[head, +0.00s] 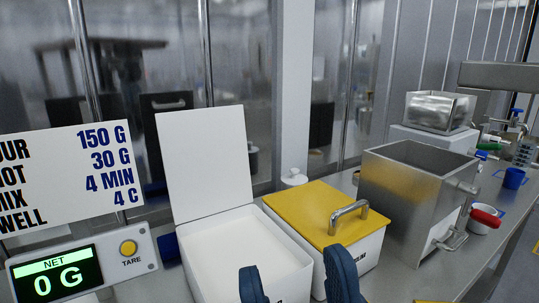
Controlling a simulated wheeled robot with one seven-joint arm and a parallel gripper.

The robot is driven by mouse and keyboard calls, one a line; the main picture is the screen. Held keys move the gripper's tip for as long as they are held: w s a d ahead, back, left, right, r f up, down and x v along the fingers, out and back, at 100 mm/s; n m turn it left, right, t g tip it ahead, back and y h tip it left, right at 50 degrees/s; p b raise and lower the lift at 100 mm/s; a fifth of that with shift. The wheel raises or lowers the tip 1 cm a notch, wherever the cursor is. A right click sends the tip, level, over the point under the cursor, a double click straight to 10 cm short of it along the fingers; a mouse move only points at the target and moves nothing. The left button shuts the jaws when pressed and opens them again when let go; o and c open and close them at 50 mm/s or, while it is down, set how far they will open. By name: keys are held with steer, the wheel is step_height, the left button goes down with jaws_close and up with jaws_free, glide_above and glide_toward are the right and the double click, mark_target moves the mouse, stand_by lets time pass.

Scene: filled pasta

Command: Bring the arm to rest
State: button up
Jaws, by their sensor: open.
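My gripper (297,284) shows at the bottom edge of the head view as two dark blue fingers, apart from each other. The gap between them holds nothing that I see. The fingers stand in front of the open white box and the yellow-lidded box and hide part of their front walls. The rest of my arm is below the picture.
An open white box (205,250) has its lid (207,160) raised. Beside it is a white box with a yellow lid (305,205), then a tall steel container (405,190). A scale (82,265) reads 0 G.

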steer(key=s+d+f+m+g+h, duration=0.3)
steer(key=s+d+f+m+h, duration=0.3)
steer(key=f+h, duration=0.4)
steer(key=s+d+f+m+g+h, duration=0.35)
steer(key=d+f+m+h, duration=0.45)
steer(key=f, duration=0.3)
steer(key=s+d+f+n+g+h, duration=0.1)
steer(key=s+d+f+g, duration=0.3)
steer(key=s, duration=0.5)
steer(key=shift+s+d+f, duration=0.25)
steer(key=shift+d, duration=0.6)
